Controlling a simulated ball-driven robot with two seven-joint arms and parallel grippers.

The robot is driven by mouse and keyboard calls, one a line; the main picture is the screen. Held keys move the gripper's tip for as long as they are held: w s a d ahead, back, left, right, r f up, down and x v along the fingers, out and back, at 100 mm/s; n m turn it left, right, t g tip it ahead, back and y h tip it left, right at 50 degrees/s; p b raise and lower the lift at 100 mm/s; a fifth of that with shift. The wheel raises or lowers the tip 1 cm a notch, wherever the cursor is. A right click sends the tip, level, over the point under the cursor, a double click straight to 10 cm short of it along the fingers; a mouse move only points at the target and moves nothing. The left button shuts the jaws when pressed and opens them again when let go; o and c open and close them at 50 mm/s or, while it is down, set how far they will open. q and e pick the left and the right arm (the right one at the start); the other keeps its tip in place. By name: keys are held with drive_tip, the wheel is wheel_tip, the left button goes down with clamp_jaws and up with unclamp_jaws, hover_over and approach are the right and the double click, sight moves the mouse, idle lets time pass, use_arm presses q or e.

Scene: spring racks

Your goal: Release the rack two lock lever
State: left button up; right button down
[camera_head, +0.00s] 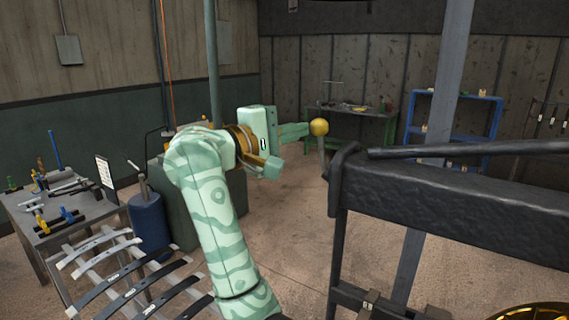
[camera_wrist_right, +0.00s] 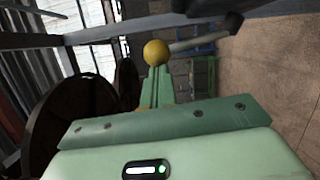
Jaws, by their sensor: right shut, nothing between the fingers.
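The lock lever shows as a yellow ball knob (camera_head: 319,127) on a short grey rod (camera_head: 322,155), at the left end of a black rack beam. My right gripper (camera_head: 304,129) is shut and empty, its fingertips pointing at the knob from the left. In the right wrist view the knob (camera_wrist_right: 156,52) sits just beyond the tips of the closed fingers (camera_wrist_right: 158,80), and the rod (camera_wrist_right: 200,43) runs right to a dark pivot. I cannot tell whether the fingertips touch the knob. My left gripper is out of view.
The thick black rack beam (camera_head: 450,205) and a grey post (camera_head: 440,90) fill the right side. A rack of flat leaf springs (camera_head: 130,270) lies at lower left, near a tool table (camera_head: 60,230) and a blue cylinder (camera_head: 149,220). A blue shelf (camera_head: 455,105) stands behind. Floor is clear mid-room.

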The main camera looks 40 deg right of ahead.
sight(321, 126)
drive_tip(key=shift+s+d+r+m+y+b, duration=0.2)
drive_tip(key=shift+s+m+b, duration=0.35)
drive_tip(key=shift+b, duration=0.2)
drive_tip(key=shift+s+d+r+m+y+b, duration=0.1)
drive_tip(key=shift+s+r+m+y+b, duration=0.1)
drive_tip(key=shift+s+m+b, duration=0.4)
drive_tip(key=shift+s+d+r+m+y+b, duration=0.1)
drive_tip(key=shift+s+d+m+y+b, duration=0.2)
drive_tip(key=shift+m+b, duration=0.5)
drive_tip(key=shift+a, duration=0.15)
drive_tip(key=a+r+b, duration=0.1)
drive_tip(key=a+b, duration=0.1)
drive_tip(key=a, duration=1.4)
drive_tip(key=shift+a+r, duration=0.15)
